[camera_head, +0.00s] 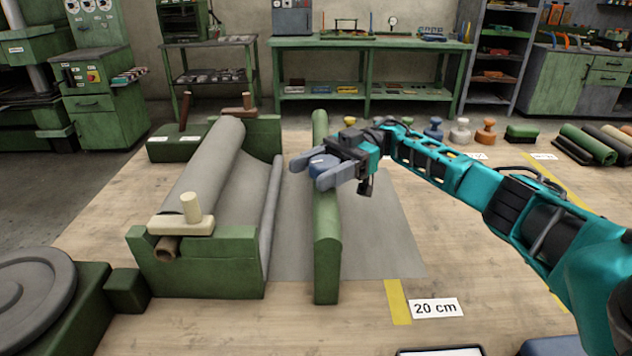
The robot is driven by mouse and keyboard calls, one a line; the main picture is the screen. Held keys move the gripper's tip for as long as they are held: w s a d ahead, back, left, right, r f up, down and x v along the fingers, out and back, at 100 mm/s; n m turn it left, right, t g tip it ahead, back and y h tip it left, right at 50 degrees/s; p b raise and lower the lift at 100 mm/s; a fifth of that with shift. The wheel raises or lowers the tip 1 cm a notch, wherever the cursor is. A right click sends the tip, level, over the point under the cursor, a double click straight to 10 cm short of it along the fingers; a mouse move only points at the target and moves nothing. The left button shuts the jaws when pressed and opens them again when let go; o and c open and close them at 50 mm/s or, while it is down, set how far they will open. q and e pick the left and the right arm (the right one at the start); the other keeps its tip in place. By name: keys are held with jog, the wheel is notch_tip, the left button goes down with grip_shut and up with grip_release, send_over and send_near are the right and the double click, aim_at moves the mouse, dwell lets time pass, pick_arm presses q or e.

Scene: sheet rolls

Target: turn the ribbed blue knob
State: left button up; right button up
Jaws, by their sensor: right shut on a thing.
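My right gripper (312,172) reaches in from the right, above the long green bar (327,245). Its two grey fingers are closed on the sides of a small blue knob (321,162), which shows between them. The knob's ribs are too small to make out, and its lower part is hidden by the fingers. I cannot tell how it joins the bar below. My left gripper is not in view.
A grey sheet roll (207,165) rests in a green stand (195,270) left of the bar. Its sheet runs under the bar across the wooden table. Several coloured stamp-like pieces, a blue one (433,131) among them, stand behind my right arm. A "20 cm" label (436,308) lies in front.

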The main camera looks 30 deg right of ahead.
aim_at(318, 165)
jog(key=shift+f+n+g+b, duration=0.15)
jog(key=shift+n+g+b, duration=0.3)
jog(key=shift+g, duration=0.35)
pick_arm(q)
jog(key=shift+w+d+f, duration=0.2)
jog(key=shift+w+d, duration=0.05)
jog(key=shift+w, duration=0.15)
pick_arm(e)
jog(key=shift+s+n+g+h, duration=0.15)
jog(key=shift+n+g+h, duration=0.15)
jog(key=shift+n+g, duration=0.25)
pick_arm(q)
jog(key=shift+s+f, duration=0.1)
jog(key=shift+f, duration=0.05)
pick_arm(e)
jog(key=o, duration=1)
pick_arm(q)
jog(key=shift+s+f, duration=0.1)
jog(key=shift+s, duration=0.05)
pick_arm(e)
jog(key=shift+r, duration=0.7)
pick_arm(q)
jog(key=p, duration=0.1)
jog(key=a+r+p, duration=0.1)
jog(key=p, duration=0.1)
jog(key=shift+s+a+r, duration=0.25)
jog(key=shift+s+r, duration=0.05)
pick_arm(e)
notch_tip(318, 165, up, 19)
jog(key=shift+f, duration=0.1)
